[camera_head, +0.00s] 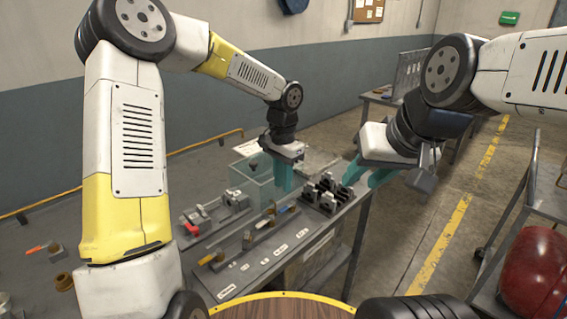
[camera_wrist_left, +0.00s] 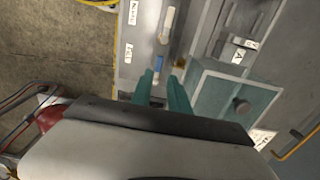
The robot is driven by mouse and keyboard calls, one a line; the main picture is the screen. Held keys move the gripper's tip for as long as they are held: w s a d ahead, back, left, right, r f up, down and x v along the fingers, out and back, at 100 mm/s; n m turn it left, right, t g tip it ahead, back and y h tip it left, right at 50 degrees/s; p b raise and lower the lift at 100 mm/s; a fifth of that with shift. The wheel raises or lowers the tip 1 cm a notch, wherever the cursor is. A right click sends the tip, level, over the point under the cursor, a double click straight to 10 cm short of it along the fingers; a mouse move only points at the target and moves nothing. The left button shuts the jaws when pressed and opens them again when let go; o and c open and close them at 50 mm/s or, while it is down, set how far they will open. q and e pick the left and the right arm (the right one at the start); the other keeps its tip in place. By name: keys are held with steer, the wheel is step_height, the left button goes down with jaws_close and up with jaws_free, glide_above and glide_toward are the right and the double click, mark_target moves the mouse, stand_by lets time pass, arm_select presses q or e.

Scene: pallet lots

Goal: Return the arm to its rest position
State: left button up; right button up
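My left gripper (camera_head: 286,174) has teal fingers and hangs over the workbench beside a clear teal-tinted box (camera_head: 250,186). In the left wrist view its two fingers (camera_wrist_left: 163,92) stand apart with nothing visible between them. My right gripper (camera_head: 367,173) is off the bench's right end, near a black fixture block (camera_head: 327,193). Its teal fingers are spread and no object shows between them.
The grey bench (camera_head: 228,284) carries labelled slots, small metal fixtures and a red-handled part (camera_head: 192,229). A cart with a red rounded object (camera_head: 535,272) stands at right. Another table (camera_head: 383,98) stands behind. The floor with a yellow line (camera_head: 440,248) is clear between.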

arm_select(q)
steer(key=s+a+r+n+t, duration=0.2)
steer(key=s+a+r+n, duration=0.1)
steer(key=s, duration=0.4)
steer(key=s+a+r+n+t+h, duration=0.1)
steer(key=s+a+r+n+t, duration=0.1)
steer(key=s+a+r, duration=0.4)
steer(key=s+a+r+n+t+h, duration=0.1)
steer(key=s+a+r+n+t, duration=0.1)
steer(key=s+a+r, duration=0.3)
steer(key=s+r+n, duration=0.1)
steer(key=s+r, duration=0.1)
steer(key=s, duration=0.2)
steer(key=shift+s+n, duration=0.3)
steer(key=shift+a, duration=0.1)
